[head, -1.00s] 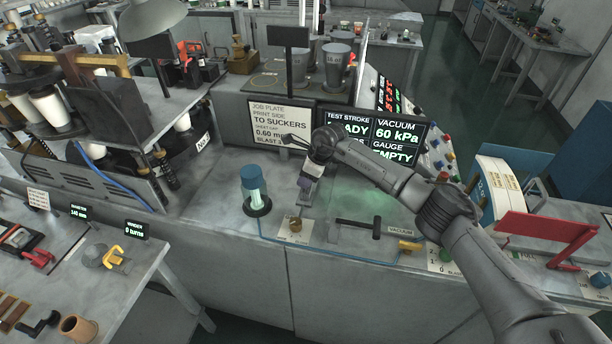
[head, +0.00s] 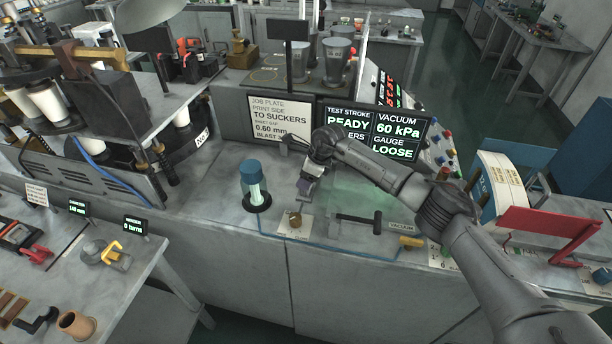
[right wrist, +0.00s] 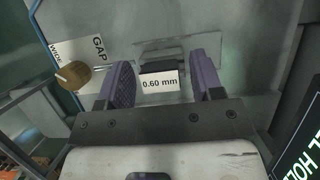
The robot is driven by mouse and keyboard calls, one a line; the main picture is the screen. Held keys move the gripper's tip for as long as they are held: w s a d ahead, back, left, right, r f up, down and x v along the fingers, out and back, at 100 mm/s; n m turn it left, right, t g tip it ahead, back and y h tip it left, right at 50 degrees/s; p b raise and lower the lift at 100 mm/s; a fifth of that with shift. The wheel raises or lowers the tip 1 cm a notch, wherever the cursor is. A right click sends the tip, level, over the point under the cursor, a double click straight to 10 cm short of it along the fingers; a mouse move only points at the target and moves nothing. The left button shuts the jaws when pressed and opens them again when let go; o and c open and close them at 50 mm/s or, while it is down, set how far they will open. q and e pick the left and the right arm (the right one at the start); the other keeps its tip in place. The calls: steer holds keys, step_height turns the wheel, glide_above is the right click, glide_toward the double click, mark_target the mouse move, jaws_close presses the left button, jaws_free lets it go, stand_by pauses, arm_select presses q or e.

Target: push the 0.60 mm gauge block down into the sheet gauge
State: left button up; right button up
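The 0.60 mm gauge block (right wrist: 158,82) shows in the right wrist view as a white label with a dark top, between my right fingers. My right gripper (right wrist: 162,82) is open, with a gap on each side of the block. In the head view my right gripper (head: 304,194) points down over the bench, behind the brass knob; the block cannot be made out there. A flat metal plate (right wrist: 178,54) lies around the block; I cannot tell how deep the block sits in the sheet gauge. The display (head: 372,132) reads GAUGE LOOSE. My left gripper is not in view.
The brass knob (head: 295,219) on its GAP card stands close to my right gripper. A blue-capped cylinder (head: 253,187) stands to the left. A black T-handle (head: 372,219) lies to the right. The job plate sign (head: 279,121) stands behind.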

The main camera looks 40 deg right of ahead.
steer(key=shift+o, duration=0.5)
steer(key=shift+r, duration=0.1)
steer(key=shift+s+d+r, duration=0.1)
steer(key=shift+r, duration=0.2)
steer(key=v, duration=1.3)
